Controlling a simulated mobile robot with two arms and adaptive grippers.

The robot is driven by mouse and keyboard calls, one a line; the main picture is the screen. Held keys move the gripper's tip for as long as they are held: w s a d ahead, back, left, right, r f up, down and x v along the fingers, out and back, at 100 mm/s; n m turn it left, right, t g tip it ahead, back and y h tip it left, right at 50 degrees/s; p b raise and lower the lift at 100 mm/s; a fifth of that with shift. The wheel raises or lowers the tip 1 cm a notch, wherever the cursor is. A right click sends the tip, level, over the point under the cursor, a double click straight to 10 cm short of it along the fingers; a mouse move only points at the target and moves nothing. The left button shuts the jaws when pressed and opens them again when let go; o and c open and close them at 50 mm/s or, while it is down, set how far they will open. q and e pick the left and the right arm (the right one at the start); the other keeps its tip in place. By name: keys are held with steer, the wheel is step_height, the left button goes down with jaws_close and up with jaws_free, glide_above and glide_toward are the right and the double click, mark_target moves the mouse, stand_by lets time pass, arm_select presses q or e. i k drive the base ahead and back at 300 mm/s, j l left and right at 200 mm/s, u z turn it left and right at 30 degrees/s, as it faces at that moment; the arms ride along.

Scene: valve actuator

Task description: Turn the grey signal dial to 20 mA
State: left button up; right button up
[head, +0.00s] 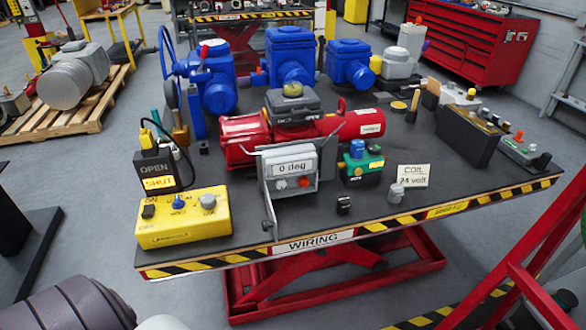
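The yellow box (184,234) sits at the front left corner of the table. On its top are a grey dial (208,202) at the right, a blue knob (179,202) in the middle and a black switch (148,211) under "ON" at the left. The dial's scale and setting are too small to read. The grey control panel (290,175) on the red actuator (243,140) reads "0 deg". A black box (158,170) behind the yellow one shows "OPEN" and a lit "SHUT". Neither of my grippers is in view.
The table (370,225) has a striped front edge marked "WIRING". A loose grey knob (396,193) and a small black part (344,205) lie near that edge. A green box (361,165) stands right of the panel. Blue actuators (288,60) stand at the back.

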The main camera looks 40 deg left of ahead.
mark_target(208, 200)
steer(key=u, duration=1.9)
